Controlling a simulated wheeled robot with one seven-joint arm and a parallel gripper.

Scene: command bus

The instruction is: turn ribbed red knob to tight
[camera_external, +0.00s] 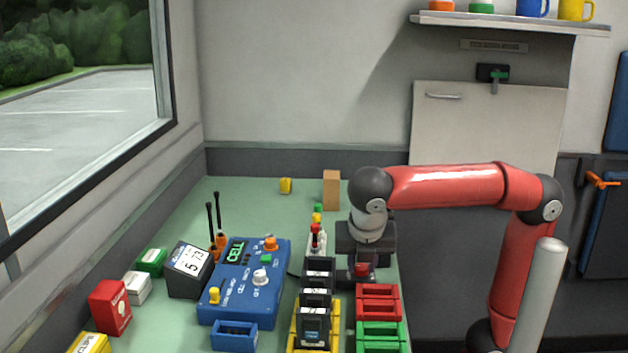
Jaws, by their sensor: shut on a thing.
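My gripper (361,268) points down at the right part of the green table, behind the red trays. It is shut on a small red thing, which I take to be the ribbed red knob (361,269). Only a small red face of the knob shows between the dark fingers. Its ribs, any marks for tight and what it sits on are too small or hidden to tell.
Red trays (378,291) and green trays (380,329) stand just in front of my gripper. Black radios in a yellow rack (297,335) stand to the left. A blue console (236,290) with knobs lies further left. The table's back (240,195) is mostly clear.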

